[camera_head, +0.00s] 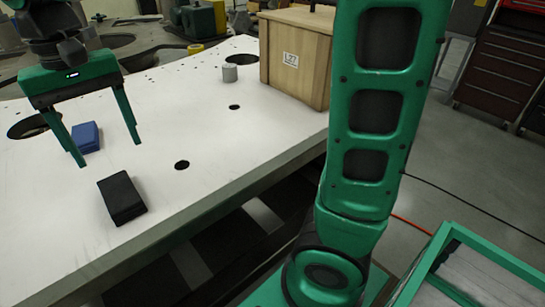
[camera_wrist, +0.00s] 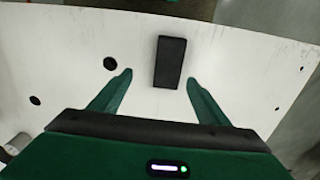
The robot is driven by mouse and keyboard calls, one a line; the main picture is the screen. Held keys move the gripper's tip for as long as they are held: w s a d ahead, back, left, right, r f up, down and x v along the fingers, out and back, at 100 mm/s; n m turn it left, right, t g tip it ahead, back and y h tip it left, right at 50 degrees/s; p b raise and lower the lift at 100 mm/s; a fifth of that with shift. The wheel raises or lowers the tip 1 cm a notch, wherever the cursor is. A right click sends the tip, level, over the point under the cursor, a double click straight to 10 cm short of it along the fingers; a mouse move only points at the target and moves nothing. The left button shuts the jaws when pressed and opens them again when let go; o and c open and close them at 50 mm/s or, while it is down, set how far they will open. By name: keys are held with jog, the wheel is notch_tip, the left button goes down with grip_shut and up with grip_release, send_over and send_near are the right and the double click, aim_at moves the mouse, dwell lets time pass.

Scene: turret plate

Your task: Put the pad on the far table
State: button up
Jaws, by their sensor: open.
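A black rectangular pad (camera_head: 122,197) lies flat on the white plate (camera_head: 225,130). It also shows in the wrist view (camera_wrist: 170,62), between and just beyond my fingertips. My gripper (camera_head: 109,153) is open and empty above the plate; in the wrist view its green fingers (camera_wrist: 158,77) stand apart on either side of the pad's near end, with no contact visible. A blue block (camera_head: 86,137) lies behind the black pad, near my left finger in the head view. I cannot tell for certain which surface is the far table.
A wooden crate (camera_head: 296,58) marked L27 and a grey cylinder (camera_head: 230,73) stand at the plate's back right. The plate has several round holes. A red tool cabinet (camera_head: 505,62) stands at right. The plate's middle is clear.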

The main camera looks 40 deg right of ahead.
jog(key=s+d+f+m, duration=0.1)
jog(key=s+d+f, duration=0.1)
jog(key=d, duration=0.5)
jog(key=s+d+f+m, duration=0.1)
jog(key=s+d, duration=0.1)
jog(key=d, duration=0.6)
jog(key=s+d+f+m, duration=0.1)
jog(key=s+d+f, duration=0.1)
jog(key=d, duration=0.6)
jog(key=shift+s+d+f, duration=0.25)
jog(key=shift+s+f, duration=0.1)
jog(key=shift+s, duration=0.1)
jog(key=s+d+f+m, duration=0.1)
jog(key=s+d+f, duration=0.2)
jog(key=s+d, duration=0.2)
jog(key=s+d+f+m, duration=0.1)
jog(key=s+d+f, duration=0.3)
jog(key=s, duration=0.4)
jog(key=shift+s+d+f+m, duration=0.15)
jog(key=shift+s+d+m, duration=0.2)
jog(key=shift+s+m, duration=0.05)
